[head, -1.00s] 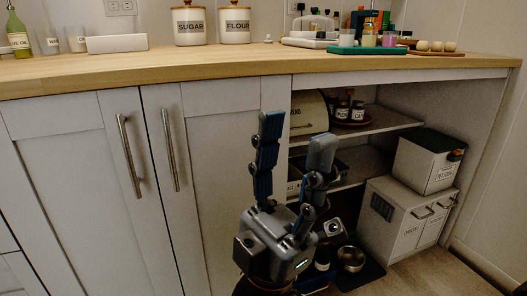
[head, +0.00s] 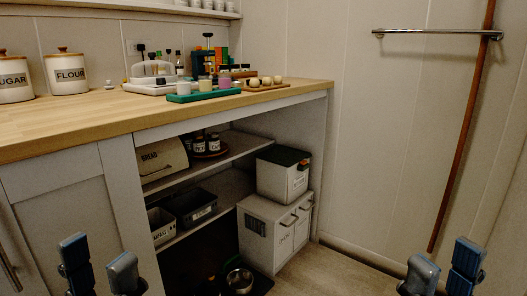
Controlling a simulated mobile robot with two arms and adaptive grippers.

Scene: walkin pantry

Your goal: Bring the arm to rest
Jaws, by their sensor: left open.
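My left gripper (head: 99,262) shows at the bottom left of the head view, in front of the cabinet door. Its two blue-grey fingers point up and stand apart, with nothing between them. My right gripper (head: 445,264) shows at the bottom right, in front of the pale wall and floor. Its two fingers also point up, apart and empty. Only the upper parts of both grippers show; the wrists and arms are below the picture edge. Neither gripper appears to touch anything.
A wooden counter (head: 65,133) holds canisters and a green tray (head: 203,96). Below it are open shelves with a bread box (head: 163,160), bins and a white cabinet (head: 262,232). A wall rail (head: 425,32) and a wooden pole (head: 462,130) are at right. The floor centre-right is clear.

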